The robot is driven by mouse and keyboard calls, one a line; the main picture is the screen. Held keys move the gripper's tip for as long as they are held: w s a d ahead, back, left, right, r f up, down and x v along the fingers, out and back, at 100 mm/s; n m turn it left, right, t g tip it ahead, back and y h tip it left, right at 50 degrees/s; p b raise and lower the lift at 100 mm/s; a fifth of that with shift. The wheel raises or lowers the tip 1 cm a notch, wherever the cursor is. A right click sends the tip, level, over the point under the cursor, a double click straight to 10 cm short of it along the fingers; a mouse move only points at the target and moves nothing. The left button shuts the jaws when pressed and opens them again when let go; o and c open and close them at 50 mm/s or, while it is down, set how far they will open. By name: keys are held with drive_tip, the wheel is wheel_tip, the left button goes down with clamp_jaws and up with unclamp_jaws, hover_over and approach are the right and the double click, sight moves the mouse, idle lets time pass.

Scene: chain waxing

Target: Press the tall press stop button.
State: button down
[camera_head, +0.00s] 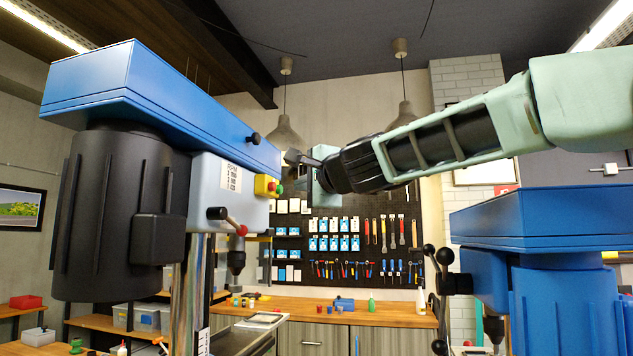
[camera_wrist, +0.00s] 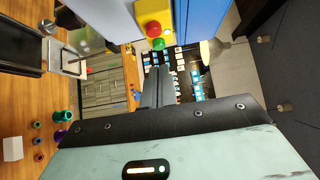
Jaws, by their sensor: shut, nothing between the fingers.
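The taller drill press (camera_head: 150,85) stands at left in the head view, with a blue head and black motor. On its side is a yellow switch box (camera_head: 262,185) with a red button (camera_head: 272,187) and a green button (camera_head: 280,189). In the wrist view the yellow box (camera_wrist: 153,12), red button (camera_wrist: 153,29) and green button (camera_wrist: 158,44) show at the top centre. My gripper (camera_head: 290,157) is shut and empty, above and right of the box in the head view. Its fingers (camera_wrist: 158,70) appear below the buttons in the wrist view, apart from them.
A black knob (camera_head: 253,138) sticks out of the press head near my fingers. A lever (camera_head: 225,218) sits below the box. A second, lower blue press (camera_head: 545,215) stands at right beneath my arm. A wooden workbench (camera_head: 380,318) and tool board (camera_head: 345,225) are behind.

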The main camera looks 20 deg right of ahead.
sight(272, 187)
drive_tip(key=shift+w+a+p, duration=0.35)
drive_tip(key=shift+w+a, duration=0.25)
drive_tip(key=shift+a, duration=0.25)
drive_tip(key=shift+w+a+p, duration=0.35)
drive_tip(key=shift+w+a, duration=0.25)
drive_tip(key=shift+a, duration=0.2)
drive_tip(key=shift+a, duration=0.1)
